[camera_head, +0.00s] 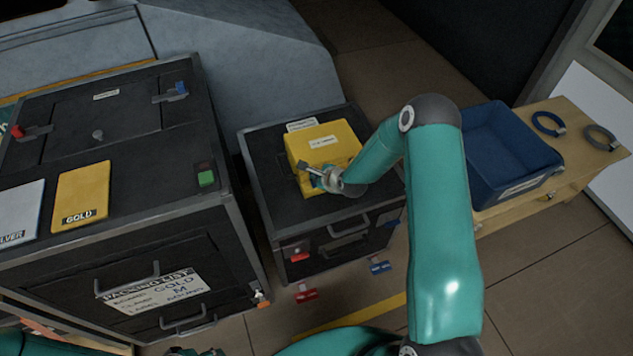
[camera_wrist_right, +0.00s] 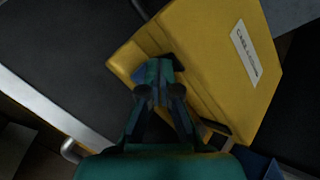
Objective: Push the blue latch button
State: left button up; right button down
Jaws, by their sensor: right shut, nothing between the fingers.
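A yellow case (camera_head: 333,143) with a white label lies on a smaller black case. My right gripper (camera_head: 304,167) is shut and empty at the yellow case's front left side. In the right wrist view, its closed fingertips (camera_wrist_right: 158,70) are over the edge of the yellow case (camera_wrist_right: 215,60), beside a small blue part (camera_wrist_right: 138,76) that looks like the blue latch button. The fingers partly hide it, and I cannot tell whether they touch it. A dark latch piece shows just right of the fingertips. Only a sliver of my left gripper (camera_head: 192,351) shows at the bottom edge.
The smaller black case (camera_head: 265,172) has front handles. A large black case (camera_head: 140,128) at left carries a gold card (camera_head: 82,194) and blue and red latches. A blue bin (camera_head: 507,143) stands on a wooden bench at right. Red and blue clips lie on the floor.

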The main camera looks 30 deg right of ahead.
jog(key=shift+f+b, duration=0.4)
jog(key=shift+b, duration=0.25)
jog(key=shift+f+b, duration=0.65)
jog(key=shift+b, duration=0.1)
dwell(0.8)
jog(key=shift+r, duration=0.15)
dwell(0.3)
jog(key=shift+r+p, duration=0.45)
jog(key=shift+r, duration=0.45)
jog(key=shift+r+p, duration=1.15)
jog(key=shift+r, duration=1.4)
